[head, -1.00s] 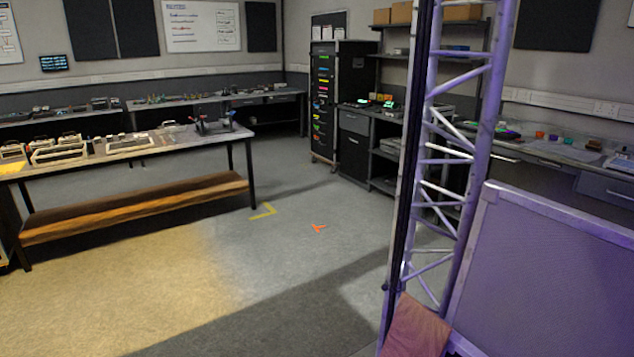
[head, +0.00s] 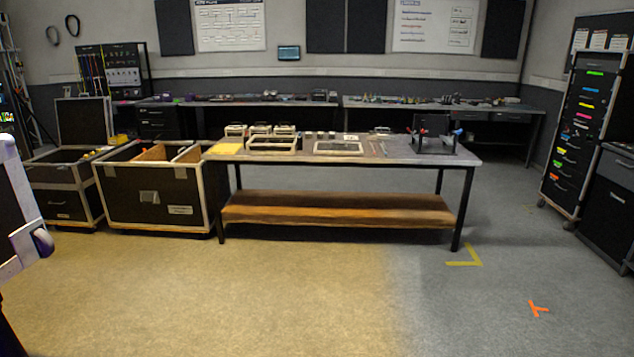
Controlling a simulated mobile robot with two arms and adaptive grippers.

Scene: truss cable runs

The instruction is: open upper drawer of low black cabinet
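A low black cabinet with drawer fronts (head: 157,122) stands under the back bench at the left in the head view. It is far off and small, partly hidden by the open cases in front, and its drawers look shut. Another dark cabinet (head: 604,205) is cut off at the right edge, with a grey drawer front (head: 616,166) above a black front, both looking shut. I cannot tell which one is the cabinet of the task. Neither of my grippers is in view.
A long worktable (head: 350,158) with a wooden lower shelf stands mid-room. Open flight cases (head: 160,205) stand to its left. A tall black drawer rack (head: 585,125) on casters is at right. A light-framed dark panel (head: 15,215) fills the near left edge. The foreground floor (head: 260,300) is clear.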

